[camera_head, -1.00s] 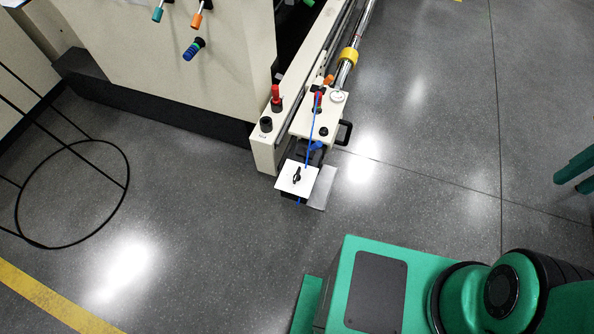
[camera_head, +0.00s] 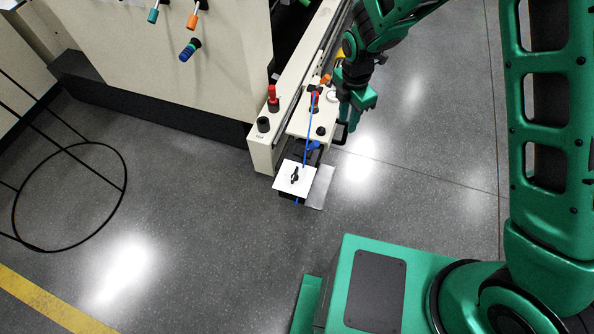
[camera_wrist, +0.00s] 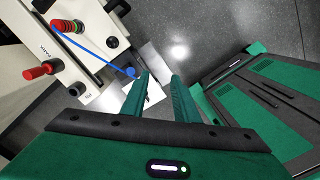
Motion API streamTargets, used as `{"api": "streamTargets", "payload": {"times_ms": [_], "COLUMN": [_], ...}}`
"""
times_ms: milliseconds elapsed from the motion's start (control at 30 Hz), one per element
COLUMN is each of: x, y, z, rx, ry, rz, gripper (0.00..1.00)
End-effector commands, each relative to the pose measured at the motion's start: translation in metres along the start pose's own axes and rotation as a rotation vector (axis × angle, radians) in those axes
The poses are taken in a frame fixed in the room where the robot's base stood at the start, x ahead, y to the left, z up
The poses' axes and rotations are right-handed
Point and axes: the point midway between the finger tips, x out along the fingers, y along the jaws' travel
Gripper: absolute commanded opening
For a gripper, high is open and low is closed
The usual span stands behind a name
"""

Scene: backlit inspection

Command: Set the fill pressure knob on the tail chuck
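The tail chuck appears to be the cream carriage (camera_head: 300,126) at the end of the machine rail; it also shows in the wrist view (camera_wrist: 88,50). A small black knob (camera_head: 321,131) sits on its top, seen too in the wrist view (camera_wrist: 112,42). A white plate (camera_head: 284,183) beyond its near end bears a black lever-shaped knob (camera_head: 295,175). I cannot read which is the fill pressure knob. My gripper (camera_head: 350,122) is just right of the carriage. In the wrist view its two fingers (camera_wrist: 162,76) are apart and empty, with the white plate partly hidden behind them.
A red knob (camera_head: 273,98) and a black knob (camera_head: 263,124) stand on the machine bed left of the carriage. A blue hose (camera_head: 307,140) runs from the carriage toward the plate. A black wire stand (camera_head: 70,195) is at left.

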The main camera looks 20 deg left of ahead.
Motion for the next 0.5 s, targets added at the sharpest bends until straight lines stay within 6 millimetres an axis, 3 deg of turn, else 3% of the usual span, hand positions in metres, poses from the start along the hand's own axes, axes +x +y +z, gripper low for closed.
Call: {"api": "streamTargets", "payload": {"times_ms": [33, 100, 233, 400, 500], "x": [0.023, 0.048, 0.088, 0.118, 0.127], "y": [0.011, 0.022, 0.034, 0.038, 0.038], "z": [-0.028, -0.062, -0.113, -0.153, -0.160], "rx": [-0.123, -0.280, -0.518, -0.696, -0.734], "ry": [0.005, 0.013, 0.026, 0.036, 0.039], "rz": [-0.005, -0.002, 0.006, 0.014, 0.015], "gripper": [0.27, 0.27, 0.27, 0.27, 0.27]}}
